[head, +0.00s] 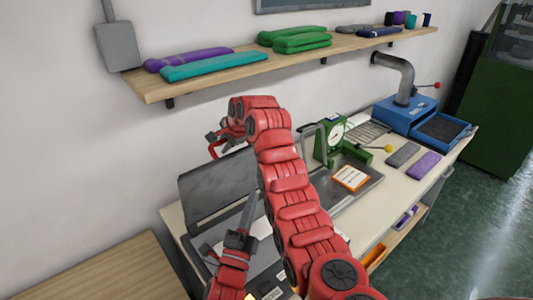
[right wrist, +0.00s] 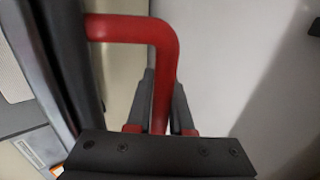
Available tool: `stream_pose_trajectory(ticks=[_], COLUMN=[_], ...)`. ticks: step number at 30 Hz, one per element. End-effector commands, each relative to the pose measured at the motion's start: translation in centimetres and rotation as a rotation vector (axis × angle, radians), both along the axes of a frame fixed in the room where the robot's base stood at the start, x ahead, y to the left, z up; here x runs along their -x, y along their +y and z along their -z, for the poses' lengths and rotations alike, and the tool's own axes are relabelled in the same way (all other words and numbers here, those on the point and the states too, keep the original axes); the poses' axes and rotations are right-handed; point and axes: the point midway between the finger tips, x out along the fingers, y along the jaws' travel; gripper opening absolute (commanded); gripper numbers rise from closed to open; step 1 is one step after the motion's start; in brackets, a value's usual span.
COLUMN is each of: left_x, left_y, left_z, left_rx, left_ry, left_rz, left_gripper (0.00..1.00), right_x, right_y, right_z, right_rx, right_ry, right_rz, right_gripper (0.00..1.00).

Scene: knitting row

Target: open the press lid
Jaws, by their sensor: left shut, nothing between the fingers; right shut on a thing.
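The press lid (head: 215,188) is a flat dark grey panel at the left end of the bench, standing raised and tilted up from the press. Its red handle (right wrist: 165,45) is a bent bar in the right wrist view, and it also shows in the head view (head: 213,152). My right gripper (right wrist: 160,100) is shut on the handle, with one finger on each side. In the head view the right arm covers part of the lid and press. My left gripper (head: 250,212) is shut and empty, low in front of the lid.
A blue machine (head: 405,117) with a grey pipe is farther right. A wooden shelf (head: 215,83) with folded knits hangs above. A grey wall box (head: 118,45) is upper left.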

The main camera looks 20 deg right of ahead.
Motion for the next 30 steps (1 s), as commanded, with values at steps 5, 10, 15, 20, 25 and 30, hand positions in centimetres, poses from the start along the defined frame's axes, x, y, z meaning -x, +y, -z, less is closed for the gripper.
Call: stream_pose_trajectory(ticks=[5, 10, 15, 20, 25, 30], left_x=[-1.1, -1.4, -1.5, -3.0, -5.8, -8.7], left_y=[-4.0, -5.5, -5.8, -6.5, -7.8, -9.2], left_z=[-0.9, -1.3, -1.4, -1.7, -2.3, -2.6], left_rx=[-0.243, -0.397, -0.461, -0.466, -0.464, -0.465], left_ry=[0.022, 0.051, 0.067, 0.070, 0.068, 0.069], left_rz=[-0.137, -0.230, -0.268, -0.275, -0.274, -0.271], left_gripper=[0.00, 0.00, 0.00, 0.00, 0.00, 0.00], right_x=[0.2, 0.2, 0.2, 0.2, 0.2, 0.2], right_y=[0.1, 0.0, 0.0, 0.0, 0.0, 0.0], right_z=[0.9, 0.9, 0.8, 0.8, 0.8, 0.8], right_rx=[0.001, 0.001, 0.001, 0.000, 0.001, 0.001], right_ry=[0.018, 0.018, 0.018, 0.017, 0.017, 0.017], right_rz=[-0.002, -0.002, -0.002, -0.002, -0.001, -0.001], right_gripper=[0.00, 0.00, 0.00, 0.00, 0.00, 0.00])
